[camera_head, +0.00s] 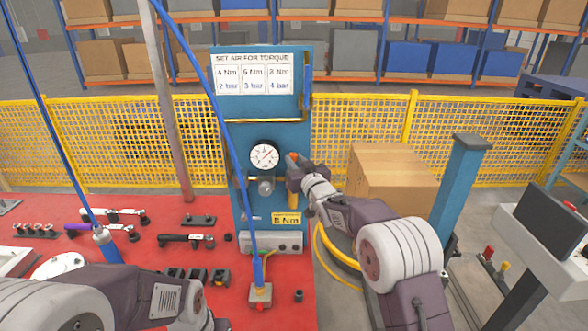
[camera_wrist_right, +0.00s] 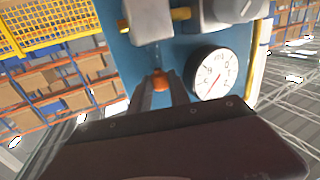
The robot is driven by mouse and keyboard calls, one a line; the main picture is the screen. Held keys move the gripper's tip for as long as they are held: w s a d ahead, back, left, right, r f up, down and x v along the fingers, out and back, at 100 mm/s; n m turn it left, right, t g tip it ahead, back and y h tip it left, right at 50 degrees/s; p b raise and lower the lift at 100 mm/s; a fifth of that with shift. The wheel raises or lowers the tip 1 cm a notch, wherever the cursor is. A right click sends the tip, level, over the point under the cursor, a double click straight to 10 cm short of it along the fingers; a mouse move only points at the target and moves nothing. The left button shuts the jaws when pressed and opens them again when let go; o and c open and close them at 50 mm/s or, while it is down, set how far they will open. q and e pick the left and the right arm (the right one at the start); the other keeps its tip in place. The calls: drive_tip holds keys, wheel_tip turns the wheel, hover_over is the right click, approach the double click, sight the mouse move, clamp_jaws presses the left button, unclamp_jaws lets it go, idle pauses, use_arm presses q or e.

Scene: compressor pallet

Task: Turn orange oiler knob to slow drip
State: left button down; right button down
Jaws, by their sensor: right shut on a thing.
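The orange oiler knob (camera_wrist_right: 161,78) shows in the right wrist view between the tips of my right gripper (camera_wrist_right: 162,92), which is shut on it. In the head view my right gripper (camera_head: 294,172) reaches in from the right to the right edge of the blue panel (camera_head: 240,150). A bit of the orange knob (camera_head: 293,157) shows at its tips there, and the rest is hidden. Any setting mark on the knob cannot be made out.
A round white gauge (camera_head: 264,156) sits just left of the gripper on the panel. A blue hose (camera_head: 222,110) hangs in front of the panel. The red table (camera_head: 190,260) holds tools and sockets. A cardboard box (camera_head: 390,180) stands behind my right arm.

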drive_tip(key=n+g+y+p, duration=0.1)
drive_tip(key=p, duration=0.1)
drive_tip(key=n+g+y+p, duration=0.1)
drive_tip(key=y+p, duration=0.1)
drive_tip(key=p, duration=0.1)
drive_tip(key=d+n+g+y+p, duration=0.1)
drive_tip(key=n+y+p, duration=0.1)
drive_tip(key=shift+w+r+p, duration=0.25)
drive_tip(key=shift+r+p, duration=0.1)
drive_tip(key=shift+f+n+g+y+p, duration=0.15)
drive_tip(key=shift+n+g+y+p, duration=0.5)
drive_tip(key=shift+y, duration=0.25)
drive_tip(key=c, duration=1.5)
unclamp_jaws()
drive_tip(key=o, duration=0.3)
drive_tip(key=shift+s, duration=0.2)
drive_tip(key=shift+w, duration=0.1)
